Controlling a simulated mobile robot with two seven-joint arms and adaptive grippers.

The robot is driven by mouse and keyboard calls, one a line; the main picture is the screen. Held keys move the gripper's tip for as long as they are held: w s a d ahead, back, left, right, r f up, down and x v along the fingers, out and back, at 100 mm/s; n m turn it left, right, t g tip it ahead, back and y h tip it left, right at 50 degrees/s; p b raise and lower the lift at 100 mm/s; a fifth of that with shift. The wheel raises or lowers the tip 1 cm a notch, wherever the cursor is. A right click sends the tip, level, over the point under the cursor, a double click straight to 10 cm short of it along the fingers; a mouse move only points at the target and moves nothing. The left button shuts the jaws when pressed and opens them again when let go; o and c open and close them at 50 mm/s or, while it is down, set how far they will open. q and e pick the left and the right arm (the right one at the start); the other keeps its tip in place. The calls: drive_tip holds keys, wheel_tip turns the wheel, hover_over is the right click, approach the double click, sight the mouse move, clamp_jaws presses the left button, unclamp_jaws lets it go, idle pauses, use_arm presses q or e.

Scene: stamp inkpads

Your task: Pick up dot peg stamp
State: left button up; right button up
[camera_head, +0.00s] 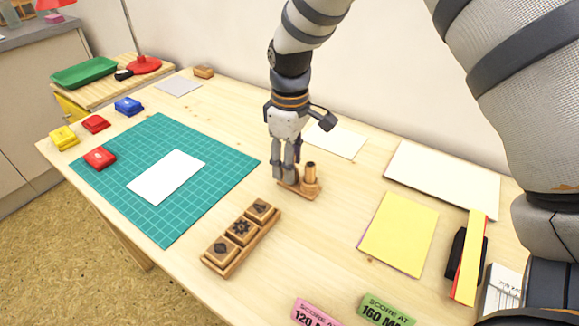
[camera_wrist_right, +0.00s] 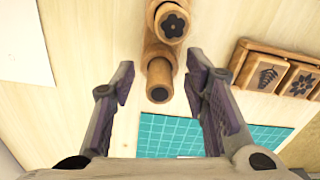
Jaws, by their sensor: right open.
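The dot peg stamp (camera_wrist_right: 160,80) is a small wooden cylinder with a plain dark round end. In the right wrist view it stands between the two fingers of my right gripper (camera_wrist_right: 160,75), with gaps on both sides. My right gripper (camera_head: 288,174) is open, pointing down at a small wooden stand (camera_head: 304,193) in the head view, where its fingers hide the dot peg. Another wooden peg (camera_head: 310,173) stands on the stand, just right of the fingers; its flower-marked end (camera_wrist_right: 173,25) shows in the wrist view. My left gripper is not in view.
A wooden tray (camera_head: 230,270) of several block stamps lies in front. A green cutting mat (camera_head: 215,160) with a white card (camera_head: 166,177) is to the left. Red, yellow and blue inkpads (camera_head: 128,106) sit near it. Yellow paper (camera_head: 398,235) lies right.

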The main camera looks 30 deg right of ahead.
drive_tip(key=shift+r, duration=0.1)
drive_tip(key=c, duration=0.9)
drive_tip(key=shift+c, duration=0.2)
drive_tip(key=shift+r, duration=0.25)
wheel_tip(320, 180, up, 3)
drive_tip(key=shift+r, duration=0.1)
drive_tip(key=a+r, duration=0.9)
drive_tip(key=a, duration=0.5)
drive_tip(key=shift+s+r+p, duration=0.15)
drive_tip(key=shift+s+p, duration=0.2)
